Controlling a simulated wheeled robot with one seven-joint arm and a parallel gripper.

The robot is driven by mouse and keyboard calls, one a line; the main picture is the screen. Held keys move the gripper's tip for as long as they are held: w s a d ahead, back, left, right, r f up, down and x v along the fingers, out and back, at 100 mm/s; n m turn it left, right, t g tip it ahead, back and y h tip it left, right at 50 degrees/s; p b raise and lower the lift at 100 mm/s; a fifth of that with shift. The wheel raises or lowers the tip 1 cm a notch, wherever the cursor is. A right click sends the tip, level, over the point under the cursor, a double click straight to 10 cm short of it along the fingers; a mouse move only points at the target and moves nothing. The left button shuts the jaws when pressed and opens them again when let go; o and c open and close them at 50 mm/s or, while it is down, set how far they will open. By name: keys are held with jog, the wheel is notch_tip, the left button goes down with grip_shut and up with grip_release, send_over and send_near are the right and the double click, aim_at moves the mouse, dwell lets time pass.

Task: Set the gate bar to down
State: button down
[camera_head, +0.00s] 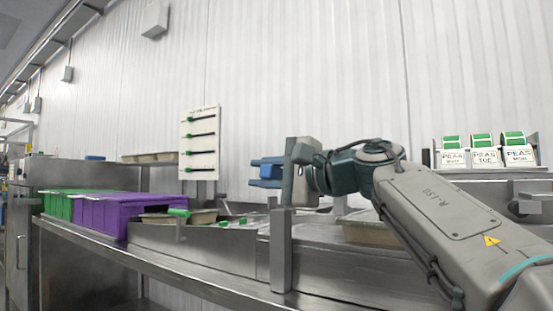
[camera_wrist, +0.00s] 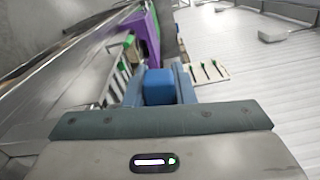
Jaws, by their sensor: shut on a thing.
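My gripper (camera_head: 265,170) is in the middle of the head view, at the level of the white board and above the steel counter. Its blue fingers also show in the wrist view (camera_wrist: 160,88), shut on a blue block (camera_wrist: 158,86). I cannot tell whether this block belongs to the gate bar. A grey upright post (camera_head: 281,250) stands at the counter's front, directly below my gripper. No bar lying across the counter can be made out, and my gripper and arm hide part of the area behind them.
Purple (camera_head: 112,215) and green (camera_head: 62,205) crates stand at the left end of the counter. A white board (camera_head: 200,172) with several green-tipped black rods stands behind. Labelled dispensers (camera_head: 485,152) are at the right. Shallow trays (camera_head: 196,217) sit on the counter.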

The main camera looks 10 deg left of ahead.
jog(key=shift+s+a+f+n, duration=0.1)
jog(key=shift+f+n, duration=0.2)
jog(key=shift+f, duration=0.3)
jog(key=c, duration=1.2)
grip_release()
jog(key=shift+d, duration=0.4)
jog(key=p+v, duration=0.1)
jog(key=v, duration=1.2)
